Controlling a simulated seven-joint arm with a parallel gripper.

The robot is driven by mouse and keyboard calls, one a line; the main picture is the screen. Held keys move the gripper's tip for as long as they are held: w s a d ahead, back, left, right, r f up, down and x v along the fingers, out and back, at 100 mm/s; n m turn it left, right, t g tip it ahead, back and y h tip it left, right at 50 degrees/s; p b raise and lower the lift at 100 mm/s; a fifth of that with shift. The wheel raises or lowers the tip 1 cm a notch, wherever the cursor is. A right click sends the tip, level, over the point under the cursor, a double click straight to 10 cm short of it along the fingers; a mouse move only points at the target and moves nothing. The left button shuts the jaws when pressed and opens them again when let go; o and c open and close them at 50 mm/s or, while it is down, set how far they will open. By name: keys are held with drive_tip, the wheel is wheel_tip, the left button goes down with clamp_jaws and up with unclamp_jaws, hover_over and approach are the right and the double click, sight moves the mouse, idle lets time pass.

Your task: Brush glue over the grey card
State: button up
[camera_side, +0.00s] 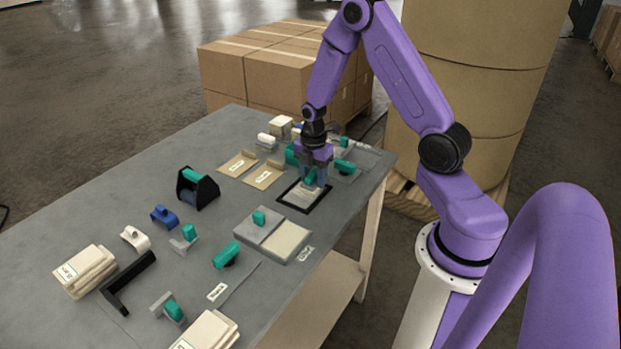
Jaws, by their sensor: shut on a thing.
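The grey card (301,197) lies flat inside a black frame (284,201) near the table's far right edge. My gripper (313,178) points down over the back part of this card. It is shut on a small green-handled tool (310,177), which I take to be the glue brush. The fingers hide most of the tool. I cannot tell whether its lower end touches the card.
The grey table (120,215) holds several green-handled tools, one (225,255) near the front. A two-part tray (270,235) sits in front of the frame. Brown envelopes (264,175) lie to its left. A tape dispenser (198,188) stands further left. Cartons (270,70) stand behind.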

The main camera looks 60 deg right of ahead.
drive_tip(key=shift+d, duration=1.15)
drive_tip(key=shift+a, duration=0.25)
drive_tip(key=shift+a, duration=4.8)
drive_tip(key=c, duration=0.4)
drive_tip(key=shift+a, duration=0.6)
drive_tip(key=shift+w+a, duration=0.15)
drive_tip(key=shift+w, duration=0.1)
